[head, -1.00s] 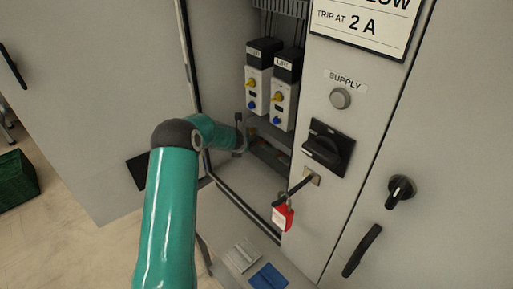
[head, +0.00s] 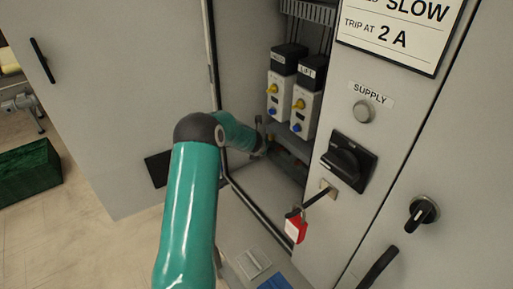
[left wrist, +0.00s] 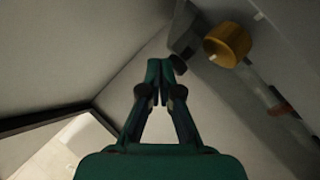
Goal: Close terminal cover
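My left arm reaches into the open cabinet, and its gripper (head: 262,140) is low inside it, beneath the two labelled units. In the left wrist view the two fingers (left wrist: 160,68) come together at their tips, with nothing clearly held between them. A small dark round piece (left wrist: 179,64) is right beside the tips; I cannot tell whether they touch. A row with reddish parts (head: 290,163) lies low in the cabinet, right of the gripper. I cannot clearly make out the terminal cover. My right gripper is not in view.
A brass-coloured knob (left wrist: 228,44) is right of the fingers. Units with yellow and blue knobs (head: 306,105) hang above. The open door (head: 110,100) is left; a green crate (head: 27,172) stands beyond.

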